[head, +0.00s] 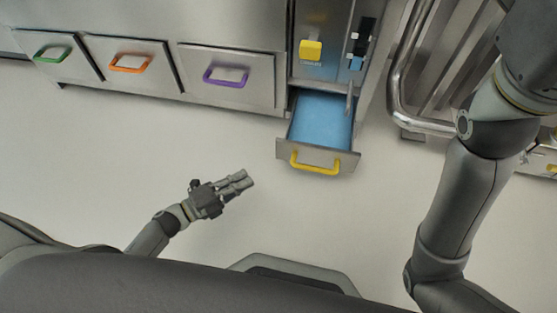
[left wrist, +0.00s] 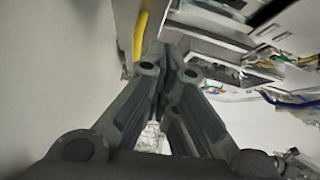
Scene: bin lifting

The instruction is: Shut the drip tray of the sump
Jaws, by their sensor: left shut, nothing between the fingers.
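The drip tray (head: 319,154) is a metal drawer with a blue inside, pulled out from the unit at the top middle of the head view. Its yellow handle (head: 315,168) is on the front. My left gripper (head: 247,180) is shut and empty, to the left of the drawer front and apart from it in the head view. In the left wrist view the gripper's fingers (left wrist: 172,62) are together, and a yellow bar (left wrist: 140,35), seemingly the handle, shows beside them. My right arm is at the right of the head view, but its gripper is out of view.
Closed drawers with green (head: 52,53), orange (head: 130,62) and purple (head: 226,75) handles stand to the left. A yellow block-like part (head: 311,50) is on the panel above the tray. A bent metal rail (head: 397,95) is at the right. The floor around the left gripper is clear.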

